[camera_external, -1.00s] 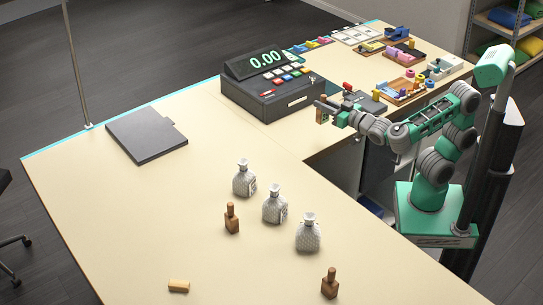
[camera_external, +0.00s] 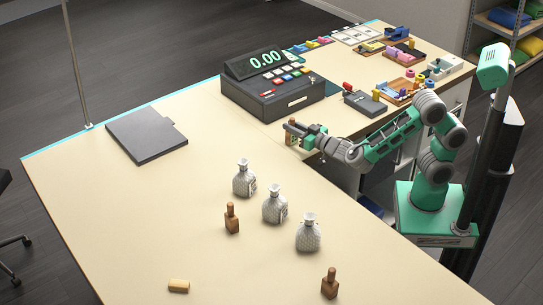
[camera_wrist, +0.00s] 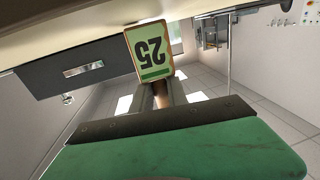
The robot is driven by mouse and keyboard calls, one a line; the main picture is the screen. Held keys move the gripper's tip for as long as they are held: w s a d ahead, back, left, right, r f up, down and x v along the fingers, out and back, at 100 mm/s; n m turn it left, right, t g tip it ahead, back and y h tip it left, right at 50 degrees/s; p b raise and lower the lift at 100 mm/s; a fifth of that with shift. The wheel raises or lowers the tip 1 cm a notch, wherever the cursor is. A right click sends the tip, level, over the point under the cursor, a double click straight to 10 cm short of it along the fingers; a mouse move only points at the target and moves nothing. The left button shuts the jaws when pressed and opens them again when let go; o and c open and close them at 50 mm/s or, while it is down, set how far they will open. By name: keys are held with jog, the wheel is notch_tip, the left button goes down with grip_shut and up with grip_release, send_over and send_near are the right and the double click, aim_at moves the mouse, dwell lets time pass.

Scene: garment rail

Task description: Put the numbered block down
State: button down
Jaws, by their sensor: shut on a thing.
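The numbered block (camera_wrist: 149,52) shows in the wrist view with a pale green face and a dark "25", which reads upside down there. My gripper (camera_wrist: 163,92) is shut on its wooden lower part. In the external view my gripper (camera_external: 294,131) is over the counter (camera_external: 225,145), near its inner edge and in front of the cash register (camera_external: 272,85). The block is small and partly hidden by the fingers there. I cannot tell whether it touches the counter.
Several grey-white tied bags, one being this bag (camera_external: 274,204), and two brown bottle-shaped pieces (camera_external: 232,218) stand on the counter. A tan block (camera_external: 179,286) lies at the front. A flat grey panel (camera_external: 146,135) lies at the left. The counter between panel and bags is clear.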

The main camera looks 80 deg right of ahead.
jog(key=shift+f+b, duration=0.25)
jog(key=shift+b, duration=0.05)
jog(key=c, duration=1.3)
grip_release()
jog(key=shift+r, duration=0.1)
jog(key=shift+r+p, duration=0.25)
jog(key=shift+p, duration=0.15)
jog(key=b+v, duration=0.1)
jog(key=v, duration=1.1)
jog(key=shift+b, duration=0.4)
jog(key=shift+f, duration=0.1)
